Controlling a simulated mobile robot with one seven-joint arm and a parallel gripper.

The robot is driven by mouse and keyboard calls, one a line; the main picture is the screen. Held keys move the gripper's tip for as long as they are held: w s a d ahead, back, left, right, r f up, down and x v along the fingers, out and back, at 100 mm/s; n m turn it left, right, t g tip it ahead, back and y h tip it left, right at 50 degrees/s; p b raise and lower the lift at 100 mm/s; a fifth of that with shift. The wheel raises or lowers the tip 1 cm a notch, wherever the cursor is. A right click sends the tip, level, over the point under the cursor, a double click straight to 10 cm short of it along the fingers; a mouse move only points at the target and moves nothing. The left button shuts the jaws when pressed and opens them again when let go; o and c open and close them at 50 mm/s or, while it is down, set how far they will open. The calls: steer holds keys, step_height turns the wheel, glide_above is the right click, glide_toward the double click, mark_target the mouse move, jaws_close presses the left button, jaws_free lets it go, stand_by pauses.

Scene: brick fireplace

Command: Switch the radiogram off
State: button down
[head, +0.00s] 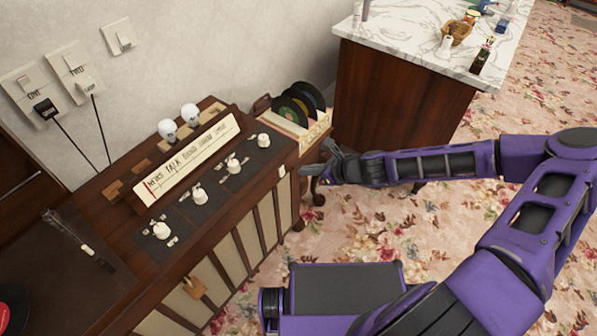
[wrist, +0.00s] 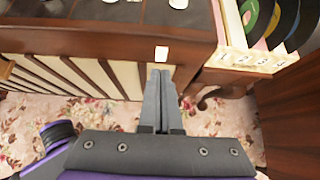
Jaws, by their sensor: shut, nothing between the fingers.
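The radiogram is a wooden cabinet (head: 110,208) against the wall, with a slatted front, a slanted dial strip (head: 187,163) reading "NEWS TALK" and several white knobs, such as one near the left end (head: 161,231) and one near the right end (head: 263,140). A small white square, perhaps a button or switch, sits on its front edge near the right end (head: 282,170); it also shows in the wrist view (wrist: 161,53). My gripper (head: 322,166) is shut and empty, right of the cabinet's front corner. In the wrist view its fingertips (wrist: 160,76) appear just below the white square; contact cannot be told.
Wall sockets with switches and black cords (head: 38,98) are at upper left. A rack of records (head: 298,118) stands beside the radiogram's right end. A marble-topped counter (head: 425,38) is behind my forearm. Floral carpet in front is open.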

steer(key=d+r, duration=0.1)
steer(key=s+r, duration=0.1)
steer(key=r, duration=0.1)
steer(key=s+d+r, duration=0.1)
steer(key=shift+d+r+p, duration=0.25)
steer(key=shift+d+p, duration=0.1)
steer(key=shift+f, duration=0.1)
